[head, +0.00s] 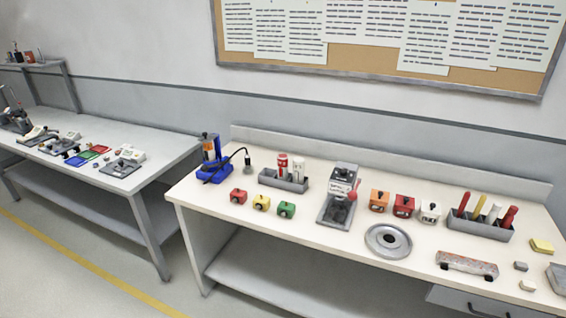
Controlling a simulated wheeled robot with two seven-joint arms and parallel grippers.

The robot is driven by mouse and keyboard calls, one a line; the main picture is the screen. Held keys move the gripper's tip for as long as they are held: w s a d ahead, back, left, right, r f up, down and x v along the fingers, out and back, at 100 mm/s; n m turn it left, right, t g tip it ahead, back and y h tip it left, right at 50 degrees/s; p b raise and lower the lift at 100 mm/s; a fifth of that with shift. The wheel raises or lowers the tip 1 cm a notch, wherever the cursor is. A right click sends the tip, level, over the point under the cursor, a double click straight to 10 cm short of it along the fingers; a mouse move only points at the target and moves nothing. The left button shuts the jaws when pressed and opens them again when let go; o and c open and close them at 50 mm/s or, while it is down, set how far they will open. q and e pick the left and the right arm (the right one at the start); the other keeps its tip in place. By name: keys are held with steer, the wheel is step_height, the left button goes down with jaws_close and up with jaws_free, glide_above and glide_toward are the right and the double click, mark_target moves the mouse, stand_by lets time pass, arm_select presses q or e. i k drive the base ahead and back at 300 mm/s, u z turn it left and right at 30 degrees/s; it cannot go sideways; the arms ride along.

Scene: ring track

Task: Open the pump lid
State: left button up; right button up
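No part of the scene is clearly marked as the pump, and I cannot tell which device it is or whether any lid is open. A blue device (214,169) with an orange and black upright part and a dark curved hose stands at the left end of the near bench. A grey upright machine (339,193) with a label and a red ball knob (352,195) stands at the bench's middle. Neither of my grippers shows in the head view.
The near bench (320,238) also holds small coloured boxes (262,203), a grey bottle tray (283,181), a round metal plate (388,241), a tool tray (480,225) and a worn bar (467,265). Another bench (165,155) stands left across a gap. Its front strip is mostly clear.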

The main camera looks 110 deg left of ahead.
mark_target(207, 137)
steer(key=k, duration=1.4)
steer(key=u, duration=3)
